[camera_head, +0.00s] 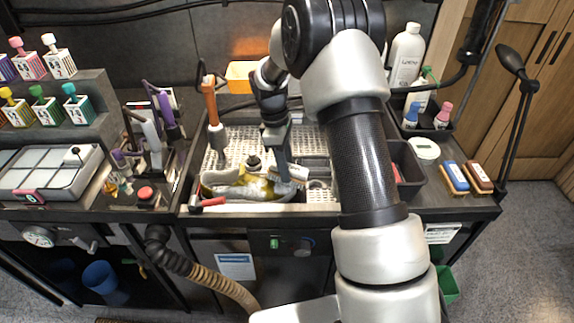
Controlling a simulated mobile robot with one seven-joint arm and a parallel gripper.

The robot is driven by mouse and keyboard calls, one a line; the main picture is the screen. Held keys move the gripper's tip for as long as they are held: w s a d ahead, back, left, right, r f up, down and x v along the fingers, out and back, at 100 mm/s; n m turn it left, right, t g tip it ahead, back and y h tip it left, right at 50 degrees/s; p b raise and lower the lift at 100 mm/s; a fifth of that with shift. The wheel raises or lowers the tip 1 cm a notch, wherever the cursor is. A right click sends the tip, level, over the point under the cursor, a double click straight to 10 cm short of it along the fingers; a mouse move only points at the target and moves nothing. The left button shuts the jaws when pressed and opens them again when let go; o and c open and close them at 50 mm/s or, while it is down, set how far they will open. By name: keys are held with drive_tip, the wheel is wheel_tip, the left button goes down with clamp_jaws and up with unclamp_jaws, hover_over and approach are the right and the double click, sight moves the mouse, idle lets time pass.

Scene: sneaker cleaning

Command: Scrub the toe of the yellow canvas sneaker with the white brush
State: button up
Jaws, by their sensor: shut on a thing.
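The yellow canvas sneaker (247,187) lies on its side-on length on the white perforated tray (318,195), near the tray's front edge. Its body shows yellow with grey and whitish patches. My gripper (284,168) points down over the right end of the sneaker. It is shut on the white brush (293,172), whose pale head shows at the sneaker's right end. The brush is touching or very near the sneaker; I cannot tell which. My arm hides the right part of the tray.
An orange-handled tool (210,105) stands at the tray's left. A red-handled tool (210,202) lies at the front left. A blue brush (455,176) and a brown brush (478,176) lie on the right. A large white bottle (406,55) stands at the back right.

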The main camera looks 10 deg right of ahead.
drive_tip(key=shift+a+f, duration=0.1)
drive_tip(key=shift+f, duration=0.25)
drive_tip(key=shift+w+r, duration=0.1)
drive_tip(key=shift+w+d+p, duration=0.2)
drive_tip(key=shift+w+p, duration=0.15)
drive_tip(key=shift+w, duration=1)
drive_tip(key=shift+w+d, duration=0.1)
drive_tip(key=shift+w, duration=0.4)
drive_tip(key=shift+f, duration=0.2)
drive_tip(key=shift+s+a+f, duration=0.1)
drive_tip(key=shift+s+a, duration=0.1)
drive_tip(key=shift+s, duration=0.8)
drive_tip(key=shift+s+a+f, duration=0.1)
drive_tip(key=shift+s+a, duration=0.1)
drive_tip(key=shift+s, duration=0.8)
drive_tip(key=shift+r, duration=0.15)
